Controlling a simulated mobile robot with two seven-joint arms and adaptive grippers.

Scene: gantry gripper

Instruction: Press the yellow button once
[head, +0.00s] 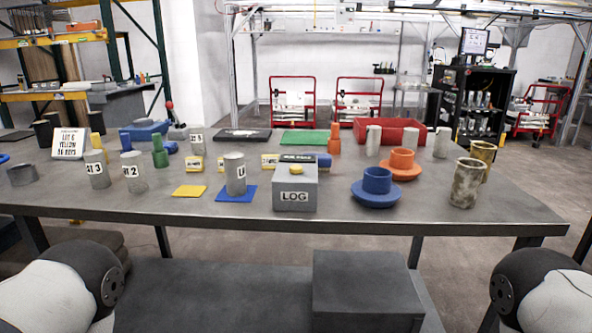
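The yellow button (296,170) sits on top of a grey box (296,192) labelled LOG, near the front edge of the table's middle. A small dark sign with light text stands just behind the button. Nothing touches the button. Only the upper parts of my two arms show, at the lower left and lower right corners. Neither gripper is in the head view.
The grey table (130,205) holds several grey cylinders. A blue flanged part (376,188) and an orange one (403,165) stand right of the box. A blue mat (236,195) with a cylinder lies left. Bare tabletop lies at front right.

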